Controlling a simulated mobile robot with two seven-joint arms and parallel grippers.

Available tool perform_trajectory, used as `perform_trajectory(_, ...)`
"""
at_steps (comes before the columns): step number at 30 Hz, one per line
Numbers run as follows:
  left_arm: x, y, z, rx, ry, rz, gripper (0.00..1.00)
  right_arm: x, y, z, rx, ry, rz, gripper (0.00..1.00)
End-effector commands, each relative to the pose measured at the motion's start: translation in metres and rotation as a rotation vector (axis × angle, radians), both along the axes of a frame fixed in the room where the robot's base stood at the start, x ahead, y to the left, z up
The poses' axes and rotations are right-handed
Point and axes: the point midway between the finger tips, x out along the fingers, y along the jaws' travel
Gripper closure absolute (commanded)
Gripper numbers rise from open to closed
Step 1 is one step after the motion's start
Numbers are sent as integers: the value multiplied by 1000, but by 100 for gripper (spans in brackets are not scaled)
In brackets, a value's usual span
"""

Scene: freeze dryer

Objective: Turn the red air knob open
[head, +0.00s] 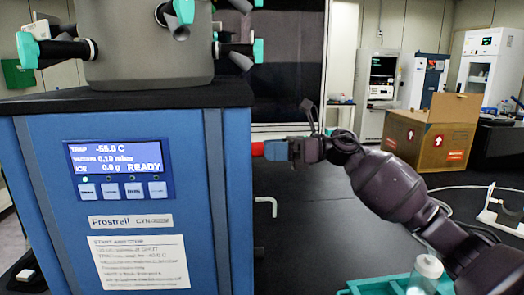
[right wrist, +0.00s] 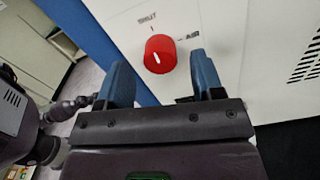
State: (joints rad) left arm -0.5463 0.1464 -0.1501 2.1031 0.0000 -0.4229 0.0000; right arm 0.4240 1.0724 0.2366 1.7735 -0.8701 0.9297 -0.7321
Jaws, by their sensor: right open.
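The red air knob (head: 257,149) sticks out from the right side of the blue freeze dryer (head: 190,180). In the right wrist view the knob (right wrist: 160,54) sits on a white panel, below a SHUT mark and left of an AIR mark. A short white line on its face points up and slightly left, roughly toward SHUT. My right gripper (head: 275,150) is open with its blue fingers pointing at the knob. In the wrist view the knob shows between the right gripper's fingertips (right wrist: 160,60); I cannot tell if they touch it. My left gripper is out of view.
A bent pale tube (head: 267,205) sticks out of the dryer's side below the knob. A teal rack with a clear bottle (head: 428,270) stands at the front right. A cardboard box (head: 432,135) sits farther back. The dark tabletop (head: 315,215) between is mostly clear.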

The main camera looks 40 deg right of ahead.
Motion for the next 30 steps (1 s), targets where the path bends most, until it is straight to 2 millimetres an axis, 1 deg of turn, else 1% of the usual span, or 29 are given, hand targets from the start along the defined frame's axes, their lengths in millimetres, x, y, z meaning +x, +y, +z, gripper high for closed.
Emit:
perform_trajectory(1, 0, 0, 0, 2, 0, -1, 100, 3, 6, 0, -1, 0, 2, 39)
perform_trajectory(6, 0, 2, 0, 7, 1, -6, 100, 10, 16, 0, 1, 1, 1, 39)
perform_trajectory(17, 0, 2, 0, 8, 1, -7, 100, 12, 19, 0, 1, 1, 0, 39)
perform_trajectory(21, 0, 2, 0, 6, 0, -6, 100, 12, 19, 0, 1, 1, 0, 60)
perform_trajectory(26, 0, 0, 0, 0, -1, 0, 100, 12, 19, 0, 1, 1, 0, 85)
perform_trajectory(27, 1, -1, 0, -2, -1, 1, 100, 12, 19, 0, 1, 1, 0, 88)
perform_trajectory(30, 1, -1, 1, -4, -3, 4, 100, 12, 19, 0, 2, 3, 0, 88)
